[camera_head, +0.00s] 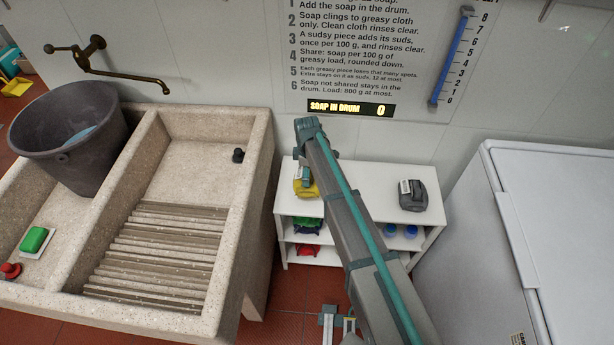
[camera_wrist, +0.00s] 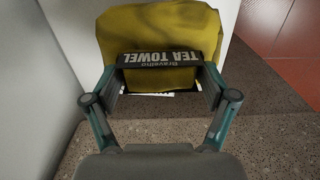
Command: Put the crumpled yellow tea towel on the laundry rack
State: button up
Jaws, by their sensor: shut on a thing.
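The yellow tea towel (camera_head: 307,189) is at the left end of the top of a white shelf unit (camera_head: 362,182). In the wrist view, the towel (camera_wrist: 155,25) is a bulky yellow bundle with a dark label reading "TEA TOWEL". My gripper (camera_wrist: 163,72) is shut on the towel, with its fingers at both sides of the label. In the head view my gripper (camera_head: 304,174) points down at the towel, and my arm hides part of the shelf unit. I cannot tell whether the towel touches the shelf top. No separate laundry rack is clearly identifiable.
A grey bundle (camera_head: 412,196) lies at the shelf's right end. Green (camera_head: 308,225) and red (camera_head: 306,250) cloths and blue items (camera_head: 410,231) sit below. The stone washboard sink (camera_head: 262,150) stands left, holding a dark bucket (camera_head: 70,140). A white appliance (camera_head: 560,220) stands right.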

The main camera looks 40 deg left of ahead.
jog(key=shift+w+a+f, duration=0.15)
jog(key=shift+a+f, duration=0.05)
notch_tip(320, 180, down, 3)
jog(key=shift+w+a+r+p, duration=0.1)
jog(key=shift+w+p, duration=0.05)
jog(key=shift+p, duration=0.75)
jog(key=shift+f, duration=0.4)
jog(key=shift+f, duration=0.1)
jog(key=o, duration=1.2)
jog(key=shift+c, duration=0.2)
notch_tip(320, 180, up, 12)
jog(key=b, duration=0.3)
